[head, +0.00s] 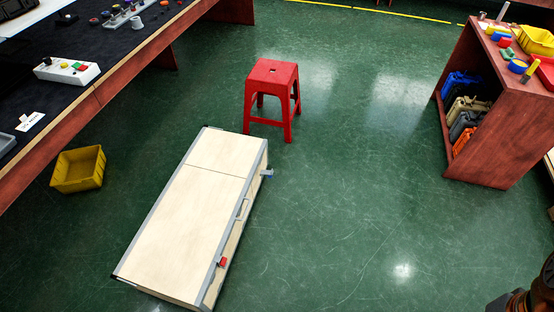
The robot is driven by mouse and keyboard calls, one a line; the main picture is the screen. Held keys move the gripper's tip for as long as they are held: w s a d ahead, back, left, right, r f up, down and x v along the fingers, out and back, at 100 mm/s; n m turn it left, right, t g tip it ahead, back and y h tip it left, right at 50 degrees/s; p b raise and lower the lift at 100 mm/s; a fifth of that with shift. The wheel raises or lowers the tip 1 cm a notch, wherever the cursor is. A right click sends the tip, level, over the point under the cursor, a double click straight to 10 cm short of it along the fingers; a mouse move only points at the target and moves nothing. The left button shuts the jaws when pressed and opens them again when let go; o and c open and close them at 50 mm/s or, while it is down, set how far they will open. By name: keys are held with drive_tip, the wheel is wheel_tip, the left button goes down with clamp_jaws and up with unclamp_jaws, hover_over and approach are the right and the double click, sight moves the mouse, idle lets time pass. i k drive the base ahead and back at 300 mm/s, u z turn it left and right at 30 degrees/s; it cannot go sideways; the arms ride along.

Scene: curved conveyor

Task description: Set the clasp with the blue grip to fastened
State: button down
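A long pale wooden case (190,215) with grey metal edges lies on the green floor in the middle of the head view. The clasp with the blue grip (267,173) is on the case's right side, near the far end. It juts outward from the side; it is too small to tell exactly how its latch sits. A second clasp with a red grip (222,262) is on the same side near the close end. My gripper is not in view; only a dark piece of my arm shows in the bottom right corner, well apart from the case.
A red stool (272,98) stands just beyond the case's far end. A yellow crate (79,169) lies to its left, by a long workbench (95,95). A red-brown shelf unit (509,127) stands at the right. The floor right of the case is clear.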

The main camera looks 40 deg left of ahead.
sight(269, 173)
drive_tip(key=u, duration=0.7)
drive_tip(key=i, duration=1.2)
drive_tip(key=u, duration=1.55)
drive_tip(key=i, duration=0.45)
drive_tip(key=u, duration=0.4)
